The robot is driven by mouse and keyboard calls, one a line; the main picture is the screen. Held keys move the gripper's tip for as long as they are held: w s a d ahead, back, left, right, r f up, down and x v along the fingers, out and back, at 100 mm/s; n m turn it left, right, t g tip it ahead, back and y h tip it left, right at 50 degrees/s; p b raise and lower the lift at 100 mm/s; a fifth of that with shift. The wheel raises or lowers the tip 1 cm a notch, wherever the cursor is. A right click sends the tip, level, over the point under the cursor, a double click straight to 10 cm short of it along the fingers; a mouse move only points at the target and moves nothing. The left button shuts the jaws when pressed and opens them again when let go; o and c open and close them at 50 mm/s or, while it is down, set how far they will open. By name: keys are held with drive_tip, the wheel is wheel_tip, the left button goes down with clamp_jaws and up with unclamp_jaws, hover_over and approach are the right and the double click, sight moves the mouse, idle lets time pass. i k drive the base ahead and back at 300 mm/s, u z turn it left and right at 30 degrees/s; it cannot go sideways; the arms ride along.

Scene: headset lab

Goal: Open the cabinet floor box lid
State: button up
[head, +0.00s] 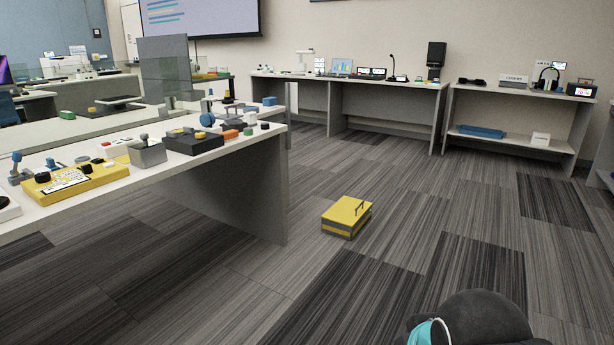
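The floor box (338,230) stands on the carpet near the middle of the head view. It is a low grey box with a yellow band on its side. Its yellow lid (344,209) lies flat on top and looks closed. A small dark handle stands up near the lid's right side. My gripper is not in view. Only a dark rounded part of my arm with a teal and white piece shows at the bottom right edge, well apart from the box.
A long white table (228,148) with a grey end panel stands left of the box, crowded with a yellow control box (75,183) and other devices. Back benches (350,80) and a shelf unit (520,92) line the wall. Carpet in front and right of the box is clear.

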sight(347, 212)
drive_tip(key=i, duration=2.2)
drive_tip(key=z, duration=0.35)
drive_tip(key=i, duration=1.6)
drive_tip(key=z, duration=0.2)
